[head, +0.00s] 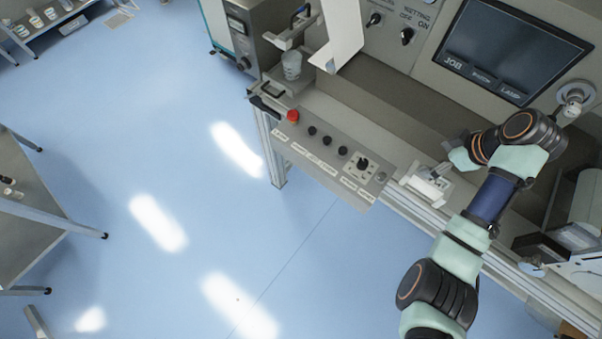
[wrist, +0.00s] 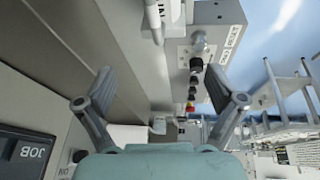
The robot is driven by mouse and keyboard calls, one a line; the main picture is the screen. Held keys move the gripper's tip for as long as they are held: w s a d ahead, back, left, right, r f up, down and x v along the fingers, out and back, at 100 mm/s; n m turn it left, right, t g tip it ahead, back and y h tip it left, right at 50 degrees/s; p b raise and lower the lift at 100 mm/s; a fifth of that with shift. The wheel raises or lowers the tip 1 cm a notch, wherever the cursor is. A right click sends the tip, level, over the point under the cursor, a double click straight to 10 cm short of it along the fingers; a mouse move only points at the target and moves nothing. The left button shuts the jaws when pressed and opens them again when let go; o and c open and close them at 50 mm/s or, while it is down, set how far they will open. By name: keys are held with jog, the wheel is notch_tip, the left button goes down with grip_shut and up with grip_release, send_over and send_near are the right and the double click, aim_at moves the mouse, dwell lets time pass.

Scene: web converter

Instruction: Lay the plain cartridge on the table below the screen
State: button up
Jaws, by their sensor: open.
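My gripper (head: 441,160) is at the machine's front ledge, below and left of the screen (head: 512,48). In the wrist view its two fingers (wrist: 160,85) are spread wide with nothing between them. A small white block with a metallic part (head: 428,186) sits at the front edge beside the fingers; I cannot tell whether it is the plain cartridge. A white piece also shows at the top of the wrist view (wrist: 154,18). The table below the screen (head: 402,106) is a bare grey surface, partly hidden by my arm. A corner of the screen shows in the wrist view (wrist: 22,152).
A control strip with a red button (head: 292,116) and black knobs runs along the front edge. A clear cup (head: 291,65) and a hanging white sheet (head: 340,32) are at the upper left. A round metal fitting (head: 576,94) and a white cylinder (head: 589,205) are at the right.

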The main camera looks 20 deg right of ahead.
jog(key=w+a+m+t+h, duration=0.1)
jog(key=w+a, duration=0.3)
jog(key=a, duration=0.6)
jog(key=w+a+m+t+h, duration=0.1)
jog(key=w+a+t, duration=0.1)
jog(key=w+a, duration=0.5)
jog(key=s+a+r+m+t, duration=0.1)
jog(key=s+a+r+t, duration=0.1)
jog(key=a, duration=0.6)
jog(key=s+a+r+m+t, duration=0.1)
jog(key=s+a+r, duration=0.3)
jog(key=a, duration=0.4)
jog(key=s+a+r+m+t, duration=0.2)
jog(key=s+a+r, duration=0.1)
jog(key=a, duration=0.6)
jog(key=shift+s+r+t+y, duration=0.25)
jog(key=shift+s+t+y, duration=0.15)
jog(key=shift+s, duration=0.2)
